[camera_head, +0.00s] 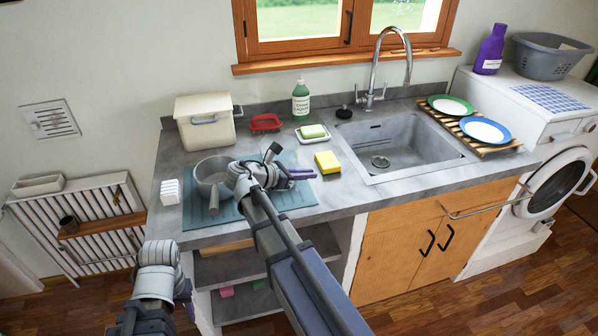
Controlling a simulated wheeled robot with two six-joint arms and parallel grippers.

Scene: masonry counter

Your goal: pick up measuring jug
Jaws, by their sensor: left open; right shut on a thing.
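My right gripper (300,174) is over the right part of the teal mat (290,199) on the counter. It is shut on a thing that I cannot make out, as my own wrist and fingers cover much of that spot. I cannot clearly pick out a measuring jug; a clear one at the fingers would be hard to see. A grey pan (208,171) with a handle stands on the mat, left of my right wrist. My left gripper (187,297) is open, low in front of the counter's left end, away from the things on top.
A cream bin (205,122), red brush (265,122), green soap bottle (300,103), soap dish (312,134) and yellow sponge (327,162) stand behind and right of the mat. A white rack (171,192) is at its left. The sink (400,150) lies right.

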